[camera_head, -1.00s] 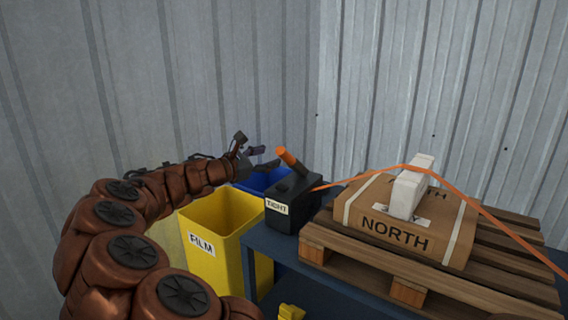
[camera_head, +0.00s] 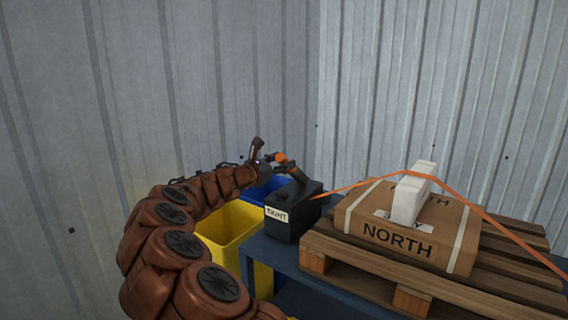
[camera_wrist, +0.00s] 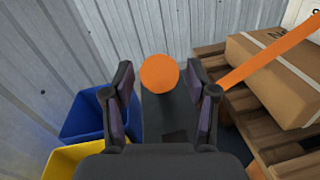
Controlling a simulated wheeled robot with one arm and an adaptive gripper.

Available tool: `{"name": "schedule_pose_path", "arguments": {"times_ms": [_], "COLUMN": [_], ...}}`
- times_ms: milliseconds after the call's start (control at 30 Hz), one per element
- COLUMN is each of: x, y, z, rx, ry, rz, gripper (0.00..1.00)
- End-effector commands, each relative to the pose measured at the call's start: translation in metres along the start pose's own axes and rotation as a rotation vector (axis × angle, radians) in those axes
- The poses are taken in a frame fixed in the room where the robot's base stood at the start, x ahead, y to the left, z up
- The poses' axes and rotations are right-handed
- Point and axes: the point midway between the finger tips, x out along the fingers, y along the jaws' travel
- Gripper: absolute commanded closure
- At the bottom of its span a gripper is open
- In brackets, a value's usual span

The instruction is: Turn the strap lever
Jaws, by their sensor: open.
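The strap lever (camera_head: 281,158) has an orange grip end and rises tilted from a black box (camera_head: 291,216) with a white label reading "TIGHT". In the wrist view the lever's round orange end (camera_wrist: 159,73) sits between my fingers, slightly beyond their tips, with a gap on each side. My gripper (camera_head: 268,155) is open at the lever's upper end; it also shows in the wrist view (camera_wrist: 160,82). An orange strap (camera_head: 375,179) runs from the box over the carton. My gripper partly hides the lever in the head view.
A carton (camera_head: 392,243) marked "NORTH" with a white block (camera_head: 408,201) on top sits on a wooden pallet (camera_head: 355,265) to the right. A yellow bin (camera_head: 229,221) and a blue bin (camera_wrist: 88,119) stand to the left. Corrugated walls close off the back.

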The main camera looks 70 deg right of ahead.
Motion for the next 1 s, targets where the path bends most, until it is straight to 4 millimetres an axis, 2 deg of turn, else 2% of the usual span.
{"name": "schedule_pose_path", "arguments": {"times_ms": [200,500,1000], "x": [0.0107,0.0117,0.0115], "y": [-0.0007,-0.0006,-0.0004], "z": [0.0005,0.0011,0.0009], "rx": [0.001,0.001,0.001], "ry": [-0.001,-0.002,-0.001], "rz": [-0.001,-0.001,-0.001], "gripper": [0.42,0.42,0.94]}}
